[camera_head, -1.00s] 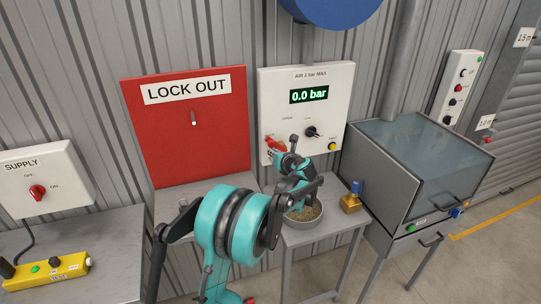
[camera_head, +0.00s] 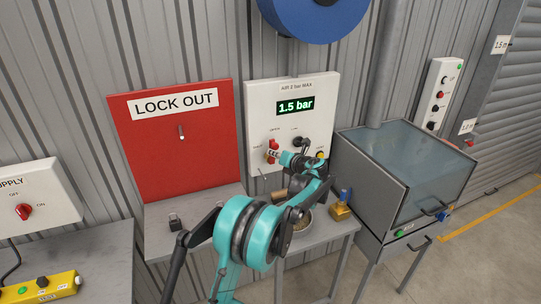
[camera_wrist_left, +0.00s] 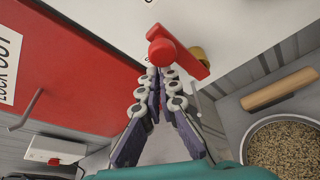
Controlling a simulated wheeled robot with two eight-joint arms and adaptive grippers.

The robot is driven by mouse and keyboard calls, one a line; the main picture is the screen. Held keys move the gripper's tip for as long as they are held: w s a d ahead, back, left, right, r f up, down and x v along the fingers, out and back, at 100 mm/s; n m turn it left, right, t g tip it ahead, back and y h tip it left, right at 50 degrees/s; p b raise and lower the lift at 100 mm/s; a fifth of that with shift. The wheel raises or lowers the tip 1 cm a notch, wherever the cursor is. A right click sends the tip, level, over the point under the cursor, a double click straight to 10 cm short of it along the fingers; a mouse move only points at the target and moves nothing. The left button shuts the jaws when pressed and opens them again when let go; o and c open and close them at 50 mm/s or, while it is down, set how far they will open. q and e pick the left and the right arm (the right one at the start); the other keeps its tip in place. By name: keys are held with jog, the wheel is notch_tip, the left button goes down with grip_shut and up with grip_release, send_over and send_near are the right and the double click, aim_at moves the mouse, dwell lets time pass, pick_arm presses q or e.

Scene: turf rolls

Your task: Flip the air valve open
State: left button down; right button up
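The white air panel (camera_head: 262,100) carries a green display (camera_head: 296,105) that reads 1.5 bar. The red air valve lever (camera_head: 272,150) is low on the panel's left side; in the left wrist view, the red lever (camera_wrist_left: 182,58) has a rounded end facing the camera and a brass fitting (camera_wrist_left: 203,60) beside it. My left gripper (camera_wrist_left: 160,74) is just below the lever's rounded end, very close to it; contact is hard to tell. Its fingers converge with nothing seen held between them. It also shows in the head view (camera_head: 281,157). My right gripper is out of view.
A red lock-out board (camera_head: 180,160) stands left of the panel. A bowl of seed (camera_wrist_left: 290,145) and a wooden handle (camera_wrist_left: 278,90) are below right. A brass padlock-like block (camera_head: 341,211) sits near the table edge. A grey cabinet (camera_head: 375,165) stands to the right.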

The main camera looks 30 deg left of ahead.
pick_arm(q)
jog(key=shift+w+d+r, duration=0.1)
jog(key=shift+w+r, duration=0.1)
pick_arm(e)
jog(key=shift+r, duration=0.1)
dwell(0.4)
pick_arm(q)
jog(key=shift+d, duration=0.1)
